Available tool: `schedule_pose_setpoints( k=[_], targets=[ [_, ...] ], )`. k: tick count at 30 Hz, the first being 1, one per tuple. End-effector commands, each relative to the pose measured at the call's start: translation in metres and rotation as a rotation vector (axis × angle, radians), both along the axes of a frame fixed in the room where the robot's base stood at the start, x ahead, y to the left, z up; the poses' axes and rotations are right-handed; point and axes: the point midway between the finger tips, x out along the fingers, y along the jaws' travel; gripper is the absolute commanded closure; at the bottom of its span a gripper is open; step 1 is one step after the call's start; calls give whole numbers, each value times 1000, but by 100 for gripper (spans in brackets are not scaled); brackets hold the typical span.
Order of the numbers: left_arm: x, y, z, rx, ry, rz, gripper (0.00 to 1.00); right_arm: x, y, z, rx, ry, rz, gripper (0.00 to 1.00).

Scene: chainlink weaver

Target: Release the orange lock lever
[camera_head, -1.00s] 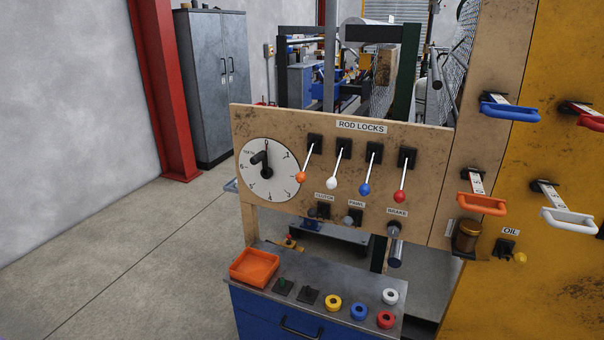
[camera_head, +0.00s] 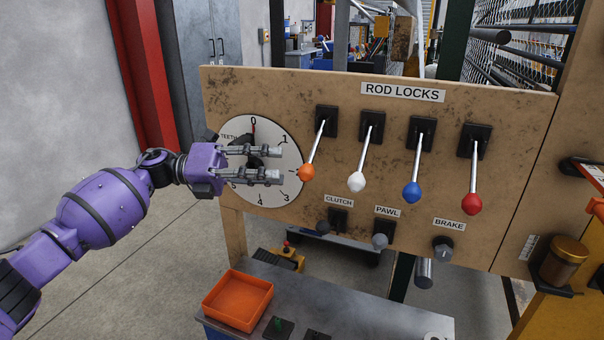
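The orange lock lever (camera_head: 308,171) is the leftmost of the levers under the ROD LOCKS label. Its rod hangs down and slightly left from a black mount, with the orange knob at the lower end. My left gripper (camera_head: 281,164) is in front of the white dial, just left of the orange knob. Its two fingers are parted, one above the other, and point right. Nothing is between them, and the tips look short of the knob. My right gripper is out of view.
White (camera_head: 356,181), blue (camera_head: 411,191) and red (camera_head: 472,203) levers hang to the right on the same panel (camera_head: 270,95). The dial (camera_head: 290,190) is partly covered by my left gripper. Below are the clutch, pawl and brake controls and an orange tray (camera_head: 238,322) on a bench.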

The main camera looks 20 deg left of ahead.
Motion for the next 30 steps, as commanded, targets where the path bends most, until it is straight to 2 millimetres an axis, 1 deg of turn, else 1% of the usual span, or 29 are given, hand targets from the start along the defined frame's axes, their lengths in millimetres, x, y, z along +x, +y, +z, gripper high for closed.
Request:
schedule_pose_setpoints(
  k=[4, 9, 12, 15, 19, 26, 30],
  targets=[
    [4, -17, 2, 1, -4, -4, 63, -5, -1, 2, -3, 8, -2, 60],
    [13, -45, 3, 0, -4, -3, 63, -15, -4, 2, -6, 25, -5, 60],
    [17, -58, 3, -2, -3, -3, 63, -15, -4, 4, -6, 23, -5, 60],
    [20, -67, 2, -1, -1, -2, 63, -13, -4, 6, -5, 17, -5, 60],
    [22, -72, 1, -1, -1, 0, 63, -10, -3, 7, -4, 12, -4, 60],
    [22, -73, 1, -1, 0, 0, 63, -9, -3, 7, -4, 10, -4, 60],
    [22, -73, 1, -1, 0, 0, 82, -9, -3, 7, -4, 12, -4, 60]
  ],
)
